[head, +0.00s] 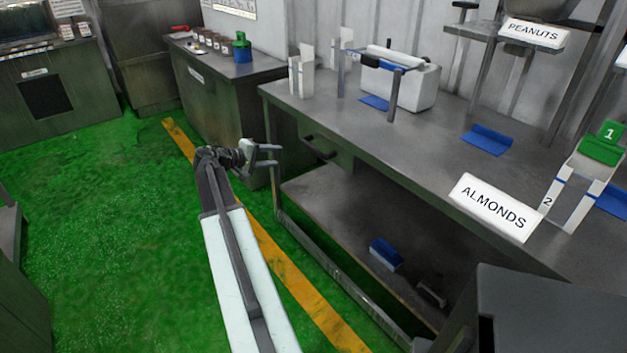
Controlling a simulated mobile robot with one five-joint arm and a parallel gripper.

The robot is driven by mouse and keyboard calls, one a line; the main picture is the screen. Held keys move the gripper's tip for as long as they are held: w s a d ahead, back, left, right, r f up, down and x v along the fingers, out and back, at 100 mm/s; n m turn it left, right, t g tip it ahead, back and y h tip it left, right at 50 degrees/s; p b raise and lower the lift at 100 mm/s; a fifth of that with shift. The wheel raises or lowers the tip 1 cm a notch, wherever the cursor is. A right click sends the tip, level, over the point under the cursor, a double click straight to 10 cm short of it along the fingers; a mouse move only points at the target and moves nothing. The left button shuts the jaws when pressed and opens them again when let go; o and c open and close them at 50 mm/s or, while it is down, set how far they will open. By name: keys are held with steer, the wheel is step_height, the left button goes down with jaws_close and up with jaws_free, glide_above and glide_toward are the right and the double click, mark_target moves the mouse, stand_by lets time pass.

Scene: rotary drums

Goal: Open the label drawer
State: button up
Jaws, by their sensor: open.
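A drawer (327,153) with a dark bar handle (318,147) sits under the top of the grey metal workbench (420,150), near its left end. No label on the drawer front can be read, so I cannot tell if it is the label drawer. The drawer looks shut. My gripper (277,153) is open and empty. In the picture it is just left of the handle, apart from it, with its fingers pointing right towards the drawer front.
The bench has a lower shelf (330,205) with a blue and white box (385,254). A dark cabinet (210,100) stands behind. Green floor (110,230) is clear to the left.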

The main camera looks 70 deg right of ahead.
steer(key=g+b, duration=0.2)
glide_toward(311, 149)
steer(key=s+d+f, duration=0.2)
steer(key=shift+h, duration=0.4)
steer(key=x, duration=0.2)
steer(key=b+x, duration=0.1)
steer(key=x, duration=0.5)
steer(key=shift+w+d+r, duration=0.15)
steer(key=shift+r, duration=0.2)
jaws_close()
